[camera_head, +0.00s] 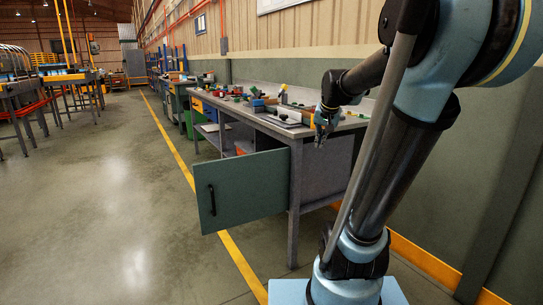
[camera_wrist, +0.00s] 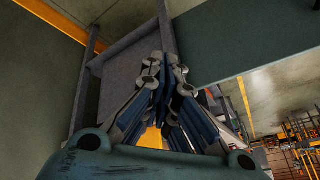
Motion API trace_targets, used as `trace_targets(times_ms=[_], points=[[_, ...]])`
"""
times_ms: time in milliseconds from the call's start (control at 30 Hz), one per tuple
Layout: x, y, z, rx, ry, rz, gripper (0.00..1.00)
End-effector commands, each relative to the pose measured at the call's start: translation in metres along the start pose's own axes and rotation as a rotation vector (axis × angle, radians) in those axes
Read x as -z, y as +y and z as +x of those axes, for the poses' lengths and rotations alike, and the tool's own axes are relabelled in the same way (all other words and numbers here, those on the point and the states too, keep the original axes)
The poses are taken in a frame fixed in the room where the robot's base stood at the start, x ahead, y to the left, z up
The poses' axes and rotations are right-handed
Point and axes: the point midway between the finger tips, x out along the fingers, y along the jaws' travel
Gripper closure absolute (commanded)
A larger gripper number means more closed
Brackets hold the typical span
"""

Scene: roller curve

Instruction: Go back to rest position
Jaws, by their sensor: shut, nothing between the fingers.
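My gripper (camera_head: 321,126) hangs in the air at the near end of the workbench (camera_head: 266,127), with its fingers pointing down. In the wrist view my gripper (camera_wrist: 164,62) has its fingers drawn together, with nothing between them. My arm reaches from the right side of the head view across to the bench end. The bench side and a green panel (camera_wrist: 240,35) show behind the fingers in the wrist view.
A green cabinet door (camera_head: 240,190) stands open at the bench's near end, jutting toward the aisle. Tools and small parts lie on the bench top. A green-grey wall runs behind the bench. The concrete floor (camera_head: 100,190) to the left is clear. Roller racks (camera_head: 60,80) stand far left.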

Motion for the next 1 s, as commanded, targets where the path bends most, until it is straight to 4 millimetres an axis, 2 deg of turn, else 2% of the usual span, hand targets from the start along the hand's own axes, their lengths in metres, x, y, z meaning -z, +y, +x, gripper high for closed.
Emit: trace_targets(times_ms=[33, 100, 367, 600, 700, 800, 1000], points=[[-0.023, 0.007, 0.0, -0.008, -0.018, -0.021, 1.0], [-0.051, 0.016, 0.0, -0.02, -0.043, -0.054, 1.0], [-0.156, 0.052, 0.009, -0.059, -0.137, -0.171, 1.0], [-0.245, 0.086, 0.025, -0.087, -0.224, -0.273, 1.0], [-0.272, 0.097, 0.032, -0.095, -0.252, -0.304, 1.0], [-0.288, 0.106, 0.037, -0.101, -0.27, -0.324, 1.0], [-0.3, 0.11, 0.04, -0.104, -0.284, -0.339, 1.0]])
